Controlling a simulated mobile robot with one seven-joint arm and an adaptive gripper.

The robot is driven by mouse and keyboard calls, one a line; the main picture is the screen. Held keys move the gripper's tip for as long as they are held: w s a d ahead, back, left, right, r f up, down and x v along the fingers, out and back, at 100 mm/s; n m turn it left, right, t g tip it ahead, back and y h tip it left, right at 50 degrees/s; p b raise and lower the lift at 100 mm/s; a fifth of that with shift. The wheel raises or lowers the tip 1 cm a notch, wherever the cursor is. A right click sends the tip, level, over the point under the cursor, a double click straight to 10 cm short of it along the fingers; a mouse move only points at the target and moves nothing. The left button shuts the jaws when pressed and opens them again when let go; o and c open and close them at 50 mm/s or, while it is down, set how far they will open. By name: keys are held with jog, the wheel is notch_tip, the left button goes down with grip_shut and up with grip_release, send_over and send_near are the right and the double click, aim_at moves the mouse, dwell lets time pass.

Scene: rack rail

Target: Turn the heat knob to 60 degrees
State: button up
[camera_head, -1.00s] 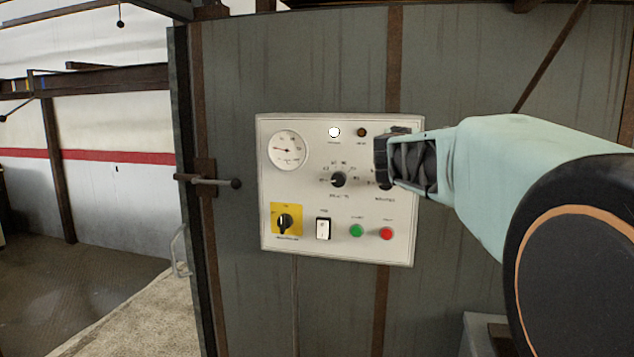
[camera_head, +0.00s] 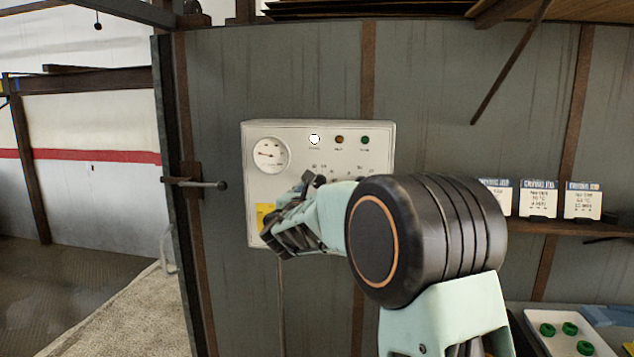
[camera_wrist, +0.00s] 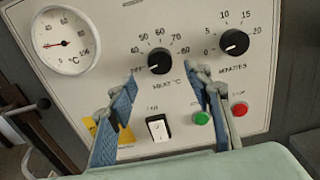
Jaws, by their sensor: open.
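The black heat knob (camera_wrist: 160,61) shows in the wrist view on the pale control panel (camera_wrist: 110,22). Its scale runs from OFF through 40, 50, 60 and 70 to 80. Its light mark appears to point lower left, towards OFF. My gripper (camera_wrist: 164,80) is open and empty, its two fingers spread just below the knob in that view, one on each side. I cannot tell its distance from the panel. In the head view my gripper (camera_head: 284,218) and arm cover the knobs and most of the panel's lower part.
The black minutes knob (camera_wrist: 234,42) is close to the right, its mark near 0. A round °C gauge (camera_wrist: 65,42) is at upper left. A white rocker switch (camera_wrist: 158,128), green button (camera_wrist: 201,118) and red button (camera_wrist: 239,109) sit below. A door handle (camera_head: 200,184) sticks out left.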

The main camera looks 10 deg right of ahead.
aim_at(318, 183)
jog(key=shift+p+x, duration=0.8)
jog(key=shift+x, duration=2.15)
jog(key=shift+c, duration=0.4)
jog(key=c, duration=1.1)
jog(key=shift+o, duration=0.2)
